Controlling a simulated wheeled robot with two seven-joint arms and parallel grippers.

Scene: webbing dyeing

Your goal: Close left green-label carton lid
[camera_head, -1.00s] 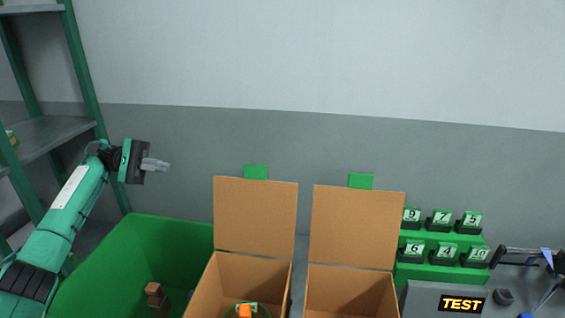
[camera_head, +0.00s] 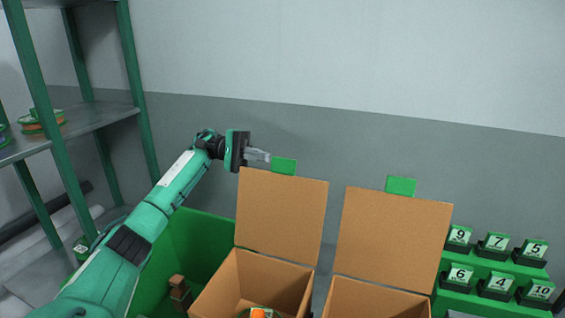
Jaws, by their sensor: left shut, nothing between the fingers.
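The left carton (camera_head: 243,283) is brown cardboard, open at the top, with its lid (camera_head: 281,215) standing upright at the back. A green label (camera_head: 284,166) sticks up at the lid's top edge. An orange and green item (camera_head: 259,313) shows inside the carton, cut by the frame's lower edge. My left gripper (camera_head: 268,156) is shut and empty, at the top left corner of the lid, close to the label; I cannot tell whether it touches. My right gripper is not in view.
A second open carton (camera_head: 370,301) stands to the right, its lid (camera_head: 391,238) upright with a green label (camera_head: 401,186). A green bin (camera_head: 207,234) is behind and left. A shelf rack (camera_head: 72,130) stands at left. Numbered blocks (camera_head: 497,266) sit at right.

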